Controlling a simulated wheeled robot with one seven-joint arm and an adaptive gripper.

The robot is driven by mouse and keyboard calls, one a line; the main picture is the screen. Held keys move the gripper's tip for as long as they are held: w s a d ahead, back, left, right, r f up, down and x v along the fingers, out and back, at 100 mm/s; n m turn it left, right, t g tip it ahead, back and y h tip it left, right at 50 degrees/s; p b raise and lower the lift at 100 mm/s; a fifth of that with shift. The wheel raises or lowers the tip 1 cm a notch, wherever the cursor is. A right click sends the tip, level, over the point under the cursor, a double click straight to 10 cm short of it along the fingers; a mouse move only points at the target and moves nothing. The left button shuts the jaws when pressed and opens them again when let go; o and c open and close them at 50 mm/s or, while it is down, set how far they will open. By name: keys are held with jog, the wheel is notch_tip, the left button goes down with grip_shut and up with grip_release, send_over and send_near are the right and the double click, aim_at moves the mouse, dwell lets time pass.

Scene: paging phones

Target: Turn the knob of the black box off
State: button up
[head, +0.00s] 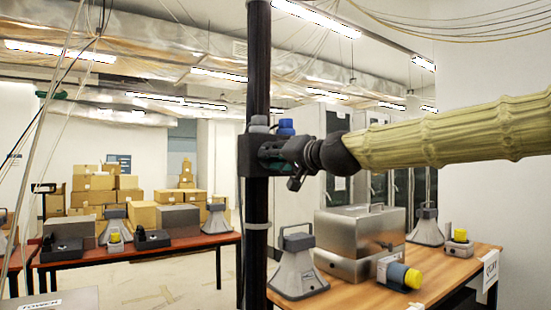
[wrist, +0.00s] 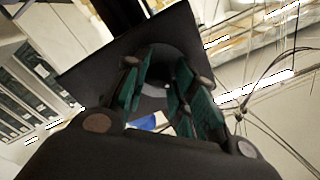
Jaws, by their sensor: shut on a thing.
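The black box (head: 246,157) is fixed to a dark upright pole (head: 258,60) near the middle of the head view. In the wrist view it appears as a tilted dark panel (wrist: 92,75) with a round grey knob (wrist: 158,66) on its face. My gripper (head: 268,155) reaches it from the right. In the wrist view my gripper's green-padded fingers (wrist: 160,82) lie on both sides of the knob, shut on it. The fingers hide part of the knob, so its turned position cannot be told.
A wooden table (head: 440,272) at the right holds grey horn speakers (head: 298,268) and a metal case (head: 360,233). A reddish table (head: 130,258) with dark phones stands at the left. Cardboard boxes (head: 100,190) are stacked behind. Bare floor (head: 190,288) lies between the tables.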

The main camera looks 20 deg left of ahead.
jog(key=shift+f, duration=0.15)
jog(key=o, duration=1)
jog(key=shift+o, duration=0.2)
jog(key=v, duration=1.2)
